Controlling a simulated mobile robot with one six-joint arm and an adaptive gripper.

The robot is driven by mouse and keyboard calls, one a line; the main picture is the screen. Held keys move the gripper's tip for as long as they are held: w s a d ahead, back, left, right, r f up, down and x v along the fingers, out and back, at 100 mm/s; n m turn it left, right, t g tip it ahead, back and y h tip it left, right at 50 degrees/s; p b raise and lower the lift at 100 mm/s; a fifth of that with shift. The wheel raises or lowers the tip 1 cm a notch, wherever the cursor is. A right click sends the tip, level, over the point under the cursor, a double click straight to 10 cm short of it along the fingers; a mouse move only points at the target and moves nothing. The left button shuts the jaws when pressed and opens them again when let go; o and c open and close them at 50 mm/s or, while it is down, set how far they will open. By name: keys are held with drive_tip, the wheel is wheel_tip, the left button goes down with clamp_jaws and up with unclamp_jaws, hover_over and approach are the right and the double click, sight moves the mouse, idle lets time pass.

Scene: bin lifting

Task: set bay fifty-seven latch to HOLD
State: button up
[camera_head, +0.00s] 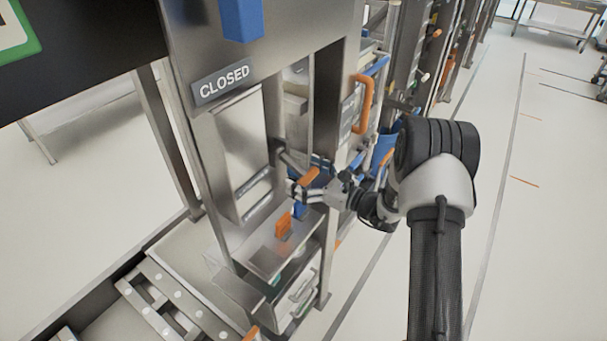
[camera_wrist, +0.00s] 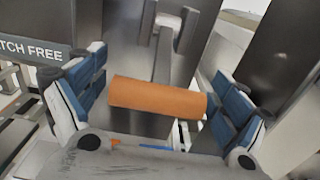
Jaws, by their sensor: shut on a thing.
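The orange latch handle (camera_head: 309,176) is a short bar on a metal lever at the bay frame. In the wrist view the orange handle (camera_wrist: 157,97) lies crosswise between the blue finger pads of my gripper (camera_wrist: 155,88). My gripper (camera_head: 303,187) is shut on this handle, with a pad at each end. A label at the left of the wrist view (camera_wrist: 30,50) is cut off and reads "TCH FREE". No HOLD marking is readable.
A "CLOSED" plate (camera_head: 223,82) is on the metal panel above. An orange tab (camera_head: 284,226) stands on the tray below my gripper. A larger orange handle (camera_head: 362,103) is on the rack behind. Open floor (camera_head: 540,240) is at right.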

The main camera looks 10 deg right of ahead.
sight(290, 161)
drive_tip(key=shift+s+d+r+g+h+p, duration=0.1)
drive_tip(key=shift+r+g+h+p, duration=0.5)
drive_tip(key=shift+p, duration=0.65)
drive_tip(key=shift+s+d+r+g+h+p, duration=0.1)
drive_tip(key=shift+r+g+h+p, duration=0.2)
drive_tip(key=shift+r+p, duration=0.75)
drive_tip(key=r+g+h+p, duration=0.1)
drive_tip(key=r+p, duration=0.1)
drive_tip(key=p, duration=0.3)
drive_tip(key=shift+g+h, duration=0.4)
drive_tip(key=r+g+h+p, duration=0.1)
drive_tip(key=p, duration=0.2)
drive_tip(key=shift+r, duration=0.1)
drive_tip(key=p, duration=0.1)
drive_tip(key=r+g+h+p, duration=0.1)
drive_tip(key=p, duration=0.1)
drive_tip(key=shift+w+a+r+g+h+p, duration=0.1)
drive_tip(key=shift+w+a+g+h+p, duration=0.1)
drive_tip(key=shift+g+h+p, duration=0.1)
drive_tip(key=shift+w+a+r, duration=0.1)
drive_tip(key=shift+w+r, duration=0.1)
drive_tip(key=shift+r, duration=0.1)
drive_tip(key=shift+r+p, duration=0.1)
drive_tip(key=shift+p, duration=0.2)
drive_tip(key=o, duration=1.1)
drive_tip(key=shift+a, duration=0.1)
drive_tip(key=shift+o, duration=0.2)
